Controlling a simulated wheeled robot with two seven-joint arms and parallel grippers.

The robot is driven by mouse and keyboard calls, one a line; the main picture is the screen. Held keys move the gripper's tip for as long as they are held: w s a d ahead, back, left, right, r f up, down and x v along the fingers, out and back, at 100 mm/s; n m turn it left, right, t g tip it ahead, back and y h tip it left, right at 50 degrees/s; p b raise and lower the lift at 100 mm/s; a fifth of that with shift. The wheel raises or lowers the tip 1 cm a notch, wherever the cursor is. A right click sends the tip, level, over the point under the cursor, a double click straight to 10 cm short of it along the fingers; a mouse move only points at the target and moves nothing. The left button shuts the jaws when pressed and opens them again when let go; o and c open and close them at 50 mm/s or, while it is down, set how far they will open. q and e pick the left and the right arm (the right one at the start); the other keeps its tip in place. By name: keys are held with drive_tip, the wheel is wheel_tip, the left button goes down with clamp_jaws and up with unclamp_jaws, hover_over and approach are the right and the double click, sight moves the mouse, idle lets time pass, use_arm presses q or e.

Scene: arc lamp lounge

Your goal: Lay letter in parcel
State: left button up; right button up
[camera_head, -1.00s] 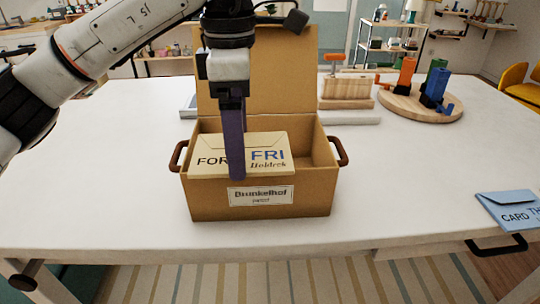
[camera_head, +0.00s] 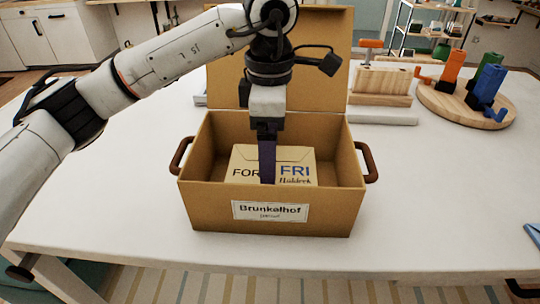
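The parcel is an open brown cardboard box (camera_head: 215,209) with its lid raised at the back, side handles and a label reading "Brunkalhof". The tan letter (camera_head: 300,171), with "FOR" and "FRI" printed on it, is inside the box, its lower edge hidden behind the front wall. My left gripper (camera_head: 267,180) points down into the box in front of the letter, its dark finger covering part of the print. Whether its fingers are closed on the letter cannot be seen. My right gripper is not in view.
A round wooden board (camera_head: 450,105) with orange, green and blue pieces stands at the back right. A wooden block with an orange-handled tool (camera_head: 383,85) is beside it. A blue envelope (camera_head: 533,232) shows at the right edge.

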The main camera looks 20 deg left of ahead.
use_arm(q)
drive_tip(key=shift+f, duration=0.55)
drive_tip(key=shift+f+b, duration=0.4)
drive_tip(key=shift+f, duration=0.05)
drive_tip(key=o, duration=0.9)
drive_tip(key=shift+o, duration=0.2)
drive_tip(key=shift+r, duration=0.1)
drive_tip(key=shift+r+p, duration=0.35)
drive_tip(key=shift+p, duration=0.05)
wheel_tip(320, 180, up, 12)
drive_tip(key=shift+p, duration=0.45)
